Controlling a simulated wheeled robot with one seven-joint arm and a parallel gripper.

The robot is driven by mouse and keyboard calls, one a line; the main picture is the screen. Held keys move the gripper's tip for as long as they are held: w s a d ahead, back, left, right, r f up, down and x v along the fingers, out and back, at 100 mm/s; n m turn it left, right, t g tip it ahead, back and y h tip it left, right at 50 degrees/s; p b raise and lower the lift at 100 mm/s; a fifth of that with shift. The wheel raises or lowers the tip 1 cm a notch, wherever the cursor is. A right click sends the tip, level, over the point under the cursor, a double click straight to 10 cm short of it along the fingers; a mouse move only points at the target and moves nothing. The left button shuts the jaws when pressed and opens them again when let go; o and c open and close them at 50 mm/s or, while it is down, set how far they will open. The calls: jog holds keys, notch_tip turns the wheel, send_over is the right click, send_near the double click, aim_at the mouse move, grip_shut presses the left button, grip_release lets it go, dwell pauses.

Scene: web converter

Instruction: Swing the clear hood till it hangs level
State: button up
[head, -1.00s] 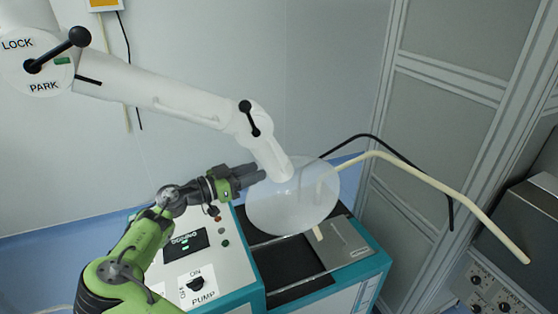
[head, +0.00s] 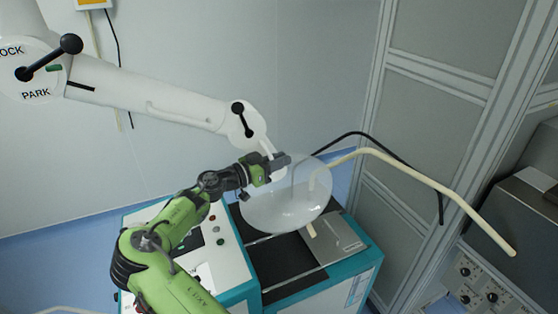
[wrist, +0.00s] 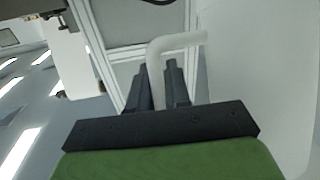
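The clear hood (head: 285,210) is a see-through bowl at the end of a white jointed arm (head: 150,95). It looks tilted in the head view, its round edge facing partly toward me. My gripper (head: 284,161) is at the hood's upper edge, beside the white arm's end. In the wrist view, a white bent bar (wrist: 178,42) passes between the two dark fingertips of my gripper (wrist: 162,82). Whether the fingers press on the bar cannot be made out. The smooth pale surface at right in the wrist view may be the hood.
Below the hood stands a teal-and-white machine (head: 352,270) with a black top and a control panel. A cream bent tube (head: 430,182) and a black cable (head: 395,157) run right of the hood. Grey framed panels (head: 440,50) stand behind. A dark box (head: 520,215) is at the right.

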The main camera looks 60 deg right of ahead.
grip_shut()
jog(key=shift+w+a+f+y+b, duration=0.25)
jog(key=shift+a+f+y+b, duration=0.15)
jog(key=shift+y, duration=0.1)
jog(key=a+y, duration=0.1)
jog(key=w+a+f+t+y+b, duration=0.1)
jog(key=shift+w+a+f+m+t+y, duration=0.15)
jog(key=shift+w+a+m+t+y, duration=0.05)
jog(key=shift+w+m+t+y, duration=0.1)
jog(key=o, duration=0.6)
grip_release()
jog(key=shift+a, duration=0.1)
